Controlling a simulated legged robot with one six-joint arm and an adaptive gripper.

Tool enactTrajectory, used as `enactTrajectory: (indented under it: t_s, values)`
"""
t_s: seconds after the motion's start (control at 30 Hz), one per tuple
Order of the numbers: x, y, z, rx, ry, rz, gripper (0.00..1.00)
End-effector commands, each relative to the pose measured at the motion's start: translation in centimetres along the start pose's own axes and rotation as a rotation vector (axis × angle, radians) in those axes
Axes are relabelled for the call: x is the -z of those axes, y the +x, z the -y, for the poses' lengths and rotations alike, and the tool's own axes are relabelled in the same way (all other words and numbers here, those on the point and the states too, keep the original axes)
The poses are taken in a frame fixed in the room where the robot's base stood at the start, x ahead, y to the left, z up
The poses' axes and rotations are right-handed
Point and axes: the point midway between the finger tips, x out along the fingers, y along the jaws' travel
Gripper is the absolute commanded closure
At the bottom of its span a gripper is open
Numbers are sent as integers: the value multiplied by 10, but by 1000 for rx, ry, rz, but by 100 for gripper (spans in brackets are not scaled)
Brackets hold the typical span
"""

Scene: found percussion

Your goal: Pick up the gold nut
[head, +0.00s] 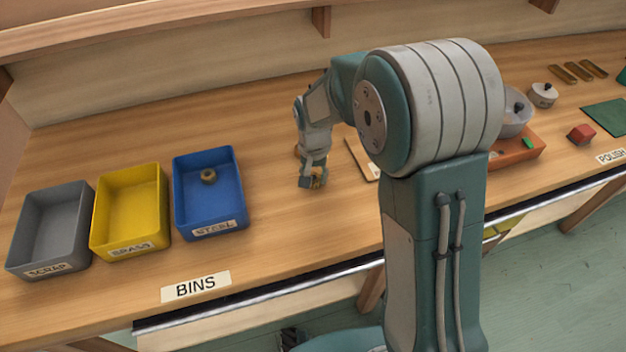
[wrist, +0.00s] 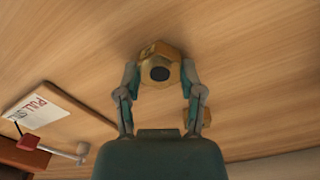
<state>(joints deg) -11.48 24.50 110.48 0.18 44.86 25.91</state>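A gold nut (wrist: 151,52) with a dark round hole sits between the fingertips of my gripper (wrist: 160,76) in the wrist view. The fingers touch it on both sides, so my gripper appears shut on it. In the head view my gripper (head: 314,182) is low over the bench, with a bit of gold showing at its tips. I cannot tell whether the nut is clear of the wood. A second gold-brown piece (wrist: 196,117) lies behind the right finger in the wrist view, partly hidden.
Grey (head: 20,222), yellow (head: 98,212) and blue (head: 179,195) bins stand at left; the blue one holds a brass-coloured nut (head: 208,176). A labelled board (wrist: 50,110) lies near my gripper.

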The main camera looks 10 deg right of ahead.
Motion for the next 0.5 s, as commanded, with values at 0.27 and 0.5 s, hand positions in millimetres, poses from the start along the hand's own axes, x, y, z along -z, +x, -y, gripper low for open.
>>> enactTrajectory:
  t_s: [0.27,0.5]
  values:
    - [-1,1,1,-4,-1,3,100]
    - [0,-15,2,-2,-1,-1,100]
